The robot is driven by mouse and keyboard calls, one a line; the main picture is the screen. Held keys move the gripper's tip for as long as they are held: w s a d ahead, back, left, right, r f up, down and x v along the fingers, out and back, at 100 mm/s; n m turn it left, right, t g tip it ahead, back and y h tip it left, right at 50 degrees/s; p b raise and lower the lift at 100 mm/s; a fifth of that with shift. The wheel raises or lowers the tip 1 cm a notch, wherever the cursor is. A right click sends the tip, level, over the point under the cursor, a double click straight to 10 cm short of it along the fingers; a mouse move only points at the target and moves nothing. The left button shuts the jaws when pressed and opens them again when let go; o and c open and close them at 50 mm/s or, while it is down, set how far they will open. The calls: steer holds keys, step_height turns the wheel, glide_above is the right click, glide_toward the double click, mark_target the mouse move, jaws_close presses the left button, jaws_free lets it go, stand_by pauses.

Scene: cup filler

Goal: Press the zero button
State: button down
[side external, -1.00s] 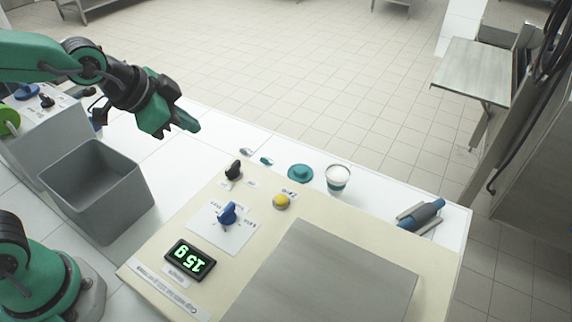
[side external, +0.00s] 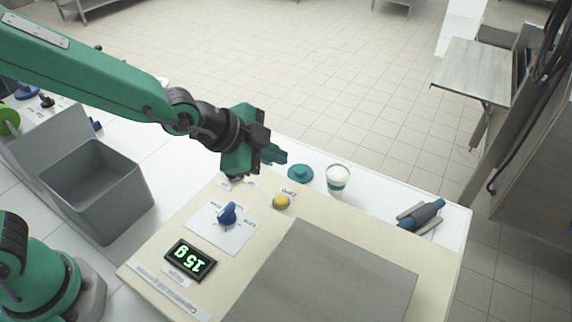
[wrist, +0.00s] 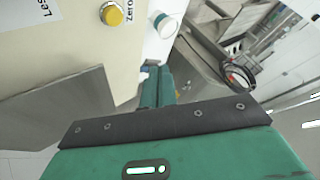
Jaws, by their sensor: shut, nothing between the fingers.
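The yellow zero button (side external: 281,201) sits on the beige panel (side external: 330,225), with a small printed label beside it. In the wrist view the yellow button (wrist: 112,14) is at the top, with the word "zero" beside it. My gripper (side external: 278,155) is shut and empty. In the side view it appears above and behind the button, apart from it. In the wrist view my green fingers (wrist: 157,84) lie together, below and to the right of the button. The display (side external: 190,260) on the panel glows green and reads 15 g, upside down in the side view.
A white cup with a teal band (side external: 338,179) and a teal lid (side external: 299,173) stand behind the panel. A blue knob (side external: 228,214) is left of the button. A grey plate (side external: 325,275) covers the panel's front right. A grey bin (side external: 97,190) stands at left.

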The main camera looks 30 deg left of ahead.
mark_target(276, 200)
steer(key=shift+f, duration=0.1)
stand_by(0.3)
steer(key=shift+f, duration=4.3)
steer(key=shift+a+f, duration=0.15)
steer(key=shift+f, duration=0.75)
steer(key=shift+r, duration=0.85)
steer(key=shift+r, duration=0.1)
steer(key=shift+r, duration=2.45)
